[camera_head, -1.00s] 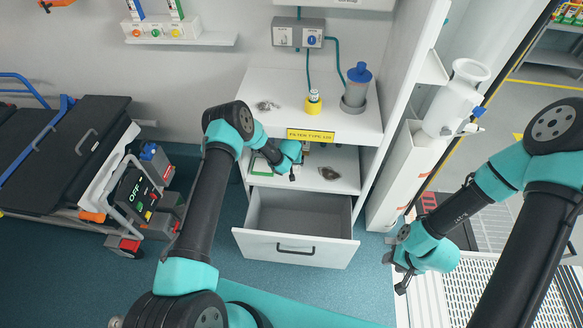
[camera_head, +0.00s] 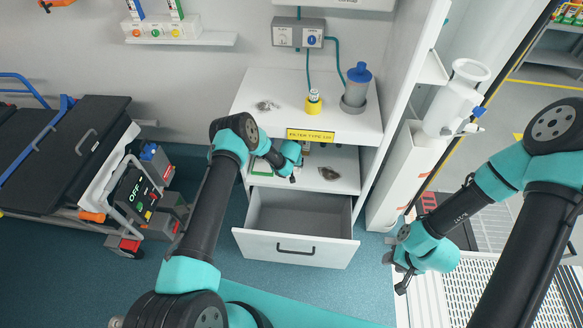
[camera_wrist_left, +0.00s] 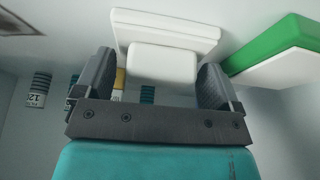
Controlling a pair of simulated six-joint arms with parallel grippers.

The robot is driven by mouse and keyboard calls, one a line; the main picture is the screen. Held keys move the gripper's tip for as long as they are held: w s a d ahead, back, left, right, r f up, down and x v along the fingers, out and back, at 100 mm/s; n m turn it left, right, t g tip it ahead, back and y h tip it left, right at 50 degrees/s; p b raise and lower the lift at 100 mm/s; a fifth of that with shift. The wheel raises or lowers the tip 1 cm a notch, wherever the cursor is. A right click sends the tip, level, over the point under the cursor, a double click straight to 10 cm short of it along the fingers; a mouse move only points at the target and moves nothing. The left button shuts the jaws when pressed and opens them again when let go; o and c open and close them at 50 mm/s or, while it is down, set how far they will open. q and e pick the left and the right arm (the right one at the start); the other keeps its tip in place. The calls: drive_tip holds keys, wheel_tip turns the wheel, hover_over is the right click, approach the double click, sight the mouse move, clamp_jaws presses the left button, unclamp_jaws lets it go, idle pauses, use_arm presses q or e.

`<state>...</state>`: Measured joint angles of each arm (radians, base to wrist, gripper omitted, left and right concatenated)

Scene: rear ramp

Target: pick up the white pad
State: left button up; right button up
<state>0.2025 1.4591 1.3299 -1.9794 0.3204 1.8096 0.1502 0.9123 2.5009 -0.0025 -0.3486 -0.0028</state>
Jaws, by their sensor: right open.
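The white pad (camera_wrist_left: 165,30) shows in the left wrist view as a wide white slab with a smaller white block on its near side. My left gripper (camera_wrist_left: 157,80) is open, with one dark finger on each side of that block. A gap shows at the left finger; I cannot tell whether the right finger touches. In the head view my left wrist reaches into the shelf under the yellow label, and I cannot make out the white pad there. My right gripper (camera_head: 398,274) is open and empty, low beside the cabinet on the right.
A green and white pad (camera_wrist_left: 285,50) lies just right of the white pad. The shelf (camera_head: 338,160) also holds a dark flat item (camera_head: 329,174). Below it, a drawer (camera_head: 297,249) stands open and empty.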

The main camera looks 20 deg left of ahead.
use_arm(q)
drive_tip(key=c, duration=0.7)
drive_tip(key=shift+r, duration=0.45)
wheel_tip(320, 180, up, 3)
drive_tip(key=s+d, duration=0.1)
drive_tip(key=s, duration=0.4)
drive_tip(key=s+d, duration=0.2)
drive_tip(key=s, duration=0.3)
drive_tip(key=s+d+r, duration=0.1)
drive_tip(key=s, duration=0.4)
drive_tip(key=shift+s+d, duration=0.2)
